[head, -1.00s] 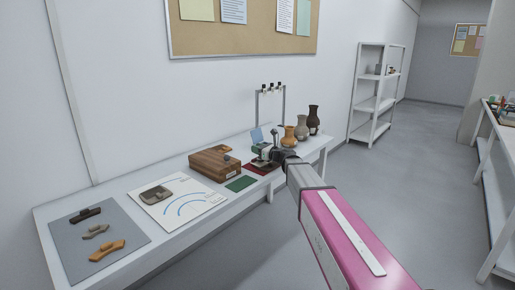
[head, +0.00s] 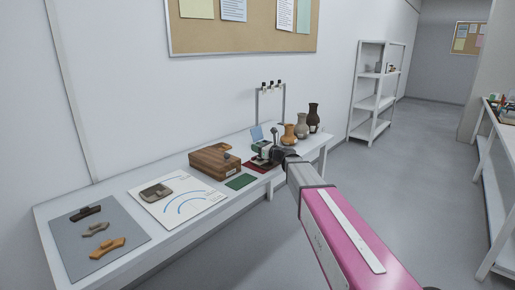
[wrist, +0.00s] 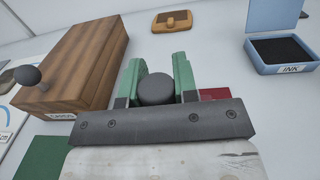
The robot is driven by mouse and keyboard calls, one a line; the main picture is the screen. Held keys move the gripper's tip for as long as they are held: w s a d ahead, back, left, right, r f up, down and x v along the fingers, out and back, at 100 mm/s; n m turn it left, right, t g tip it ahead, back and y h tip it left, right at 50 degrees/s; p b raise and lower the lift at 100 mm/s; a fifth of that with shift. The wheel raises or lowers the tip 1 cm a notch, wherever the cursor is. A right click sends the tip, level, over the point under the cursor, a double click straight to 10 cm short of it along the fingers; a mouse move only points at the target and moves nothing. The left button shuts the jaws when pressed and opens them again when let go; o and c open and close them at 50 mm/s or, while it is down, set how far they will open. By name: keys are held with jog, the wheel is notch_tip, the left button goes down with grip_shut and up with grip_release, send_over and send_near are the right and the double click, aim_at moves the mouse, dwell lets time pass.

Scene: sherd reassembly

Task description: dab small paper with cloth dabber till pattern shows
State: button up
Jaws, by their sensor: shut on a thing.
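In the wrist view my gripper (wrist: 158,88) has its two green fingers shut on a dark, round-topped piece (wrist: 156,91), which looks like the dabber. Its lower end is hidden. In the head view my gripper (head: 264,155) is over the far part of the table, by a dark red mat (head: 254,167). A corner of the red mat (wrist: 214,94) shows right of the fingers in the wrist view. I cannot make out the small paper or any pattern on it. A blue open box labelled INK (wrist: 280,58) holds a dark pad, apart from my gripper.
A wooden box (head: 214,163) with a dark ball knob (wrist: 27,75) stands close left of my gripper. A green mat (head: 241,181) lies before it. Jugs (head: 301,126) and a small rack (head: 258,105) stand behind. Sherds (head: 103,247) lie on a grey mat (head: 72,240) at left.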

jog(key=shift+f, duration=0.35)
dwell(0.7)
notch_tip(320, 180, up, 7)
dwell(1.0)
jog(key=shift+w+d, duration=0.1)
dwell(0.4)
